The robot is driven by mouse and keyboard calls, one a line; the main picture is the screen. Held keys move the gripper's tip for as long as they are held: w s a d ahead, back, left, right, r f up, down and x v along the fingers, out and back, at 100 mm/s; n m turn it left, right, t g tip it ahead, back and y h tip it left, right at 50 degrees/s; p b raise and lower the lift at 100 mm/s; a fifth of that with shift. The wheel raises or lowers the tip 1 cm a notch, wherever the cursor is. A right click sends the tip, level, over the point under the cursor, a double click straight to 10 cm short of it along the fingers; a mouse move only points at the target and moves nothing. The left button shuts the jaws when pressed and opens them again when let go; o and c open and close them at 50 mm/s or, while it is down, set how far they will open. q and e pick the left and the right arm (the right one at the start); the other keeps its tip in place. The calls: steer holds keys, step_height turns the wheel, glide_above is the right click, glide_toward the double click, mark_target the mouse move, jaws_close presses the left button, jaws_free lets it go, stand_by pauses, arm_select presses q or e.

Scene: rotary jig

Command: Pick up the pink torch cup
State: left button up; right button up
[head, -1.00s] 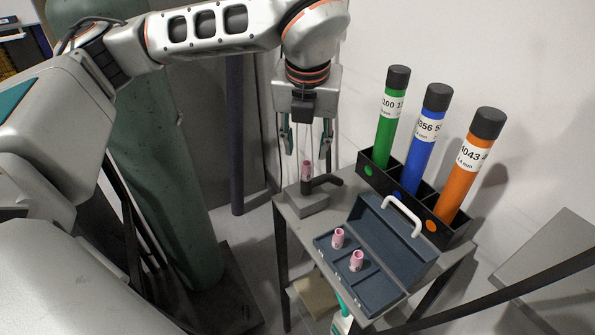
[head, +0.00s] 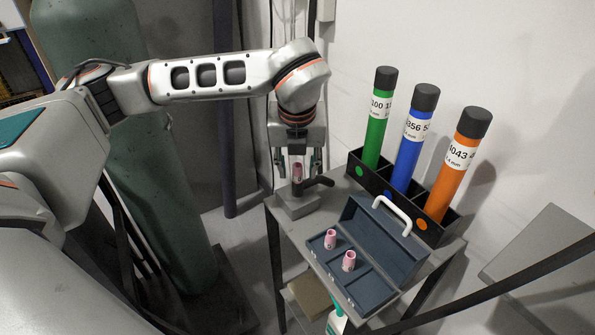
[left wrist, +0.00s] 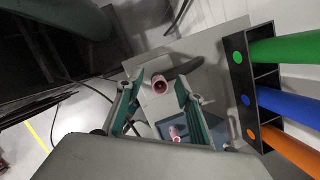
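A pink torch cup (head: 297,171) sits upright on the dark torch (head: 319,183), which is held by a grey block (head: 298,207) at the table's back left corner. My left gripper (head: 297,164) points down over it, open, with a finger to either side of the cup. In the left wrist view the pink cup (left wrist: 160,87) lies between the two open green-padded fingertips (left wrist: 159,83), with a gap on both sides. Two more pink cups, one left (head: 330,238) and one right (head: 349,261), stand in the toolbox tray. My right gripper is not in view.
The open blue-grey toolbox (head: 375,292) with a white handle stands at the table's front. A black rack (head: 436,232) holds green, blue and orange tubes (head: 407,140) along the wall. A green gas cylinder (head: 150,200) stands left of the table.

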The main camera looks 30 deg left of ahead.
arm_select(q)
steer(key=c, duration=1)
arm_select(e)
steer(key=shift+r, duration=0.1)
arm_select(q)
steer(key=shift+r, duration=0.1)
